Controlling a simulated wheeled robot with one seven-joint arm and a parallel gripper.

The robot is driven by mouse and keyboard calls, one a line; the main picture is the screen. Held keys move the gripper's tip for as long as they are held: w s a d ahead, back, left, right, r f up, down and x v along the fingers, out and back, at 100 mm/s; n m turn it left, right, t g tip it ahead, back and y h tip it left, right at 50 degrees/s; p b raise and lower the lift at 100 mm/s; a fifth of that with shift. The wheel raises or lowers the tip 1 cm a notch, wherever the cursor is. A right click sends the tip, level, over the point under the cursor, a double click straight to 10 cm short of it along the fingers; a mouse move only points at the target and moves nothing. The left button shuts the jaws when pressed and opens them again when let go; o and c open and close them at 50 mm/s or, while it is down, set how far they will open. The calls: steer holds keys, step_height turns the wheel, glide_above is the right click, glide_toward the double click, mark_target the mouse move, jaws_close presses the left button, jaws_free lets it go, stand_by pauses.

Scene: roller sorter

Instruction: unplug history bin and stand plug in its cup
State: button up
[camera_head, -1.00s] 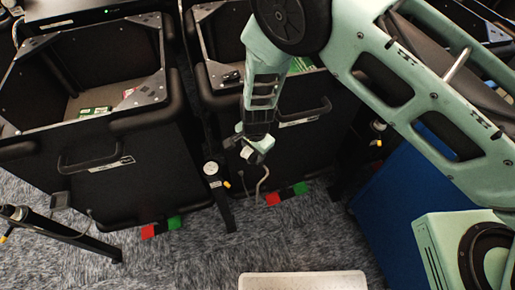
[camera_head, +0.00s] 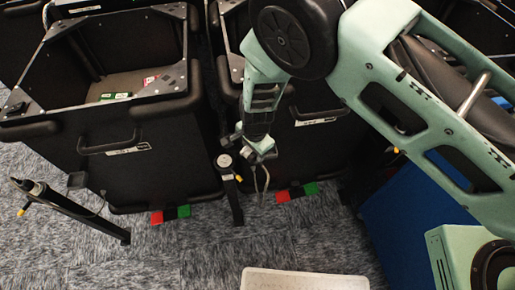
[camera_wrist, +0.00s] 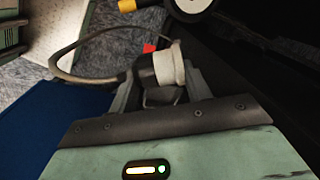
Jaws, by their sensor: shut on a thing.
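My gripper (camera_head: 260,146) points down in front of the right-hand black bin (camera_head: 300,150) and is shut on a pale plug (camera_wrist: 168,67). In the wrist view the plug is a short whitish cylinder between the fingers (camera_wrist: 155,88), with a grey cable (camera_wrist: 62,62) looping to the left. In the head view the cable (camera_head: 264,182) hangs below the gripper. A black post with a round pale cup top (camera_head: 224,160) and a yellow tab stands just left of the gripper; this round top (camera_wrist: 190,6) is at the wrist view's top edge. The bin labels are too small to read.
Another black bin (camera_head: 150,165) stands at left, with a second post (camera_head: 70,215) before it. Red and green floor markers (camera_head: 297,192) lie at the bins' feet. A blue panel (camera_head: 410,220) is at right and a pale board (camera_head: 300,280) at the bottom. Carpet lies open in front.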

steer(key=shift+s+a+b, duration=0.15)
steer(key=shift+s+a, duration=0.3)
steer(key=shift+a, duration=0.7)
steer(key=shift+s+a+b, duration=0.15)
steer(key=shift+s+a, duration=0.25)
steer(key=shift+a, duration=0.75)
steer(key=shift+s+a+b, duration=0.15)
steer(key=shift+s+a, duration=0.3)
steer(key=shift+a, duration=0.7)
steer(key=o, duration=1.5)
steer(key=shift+c, duration=0.2)
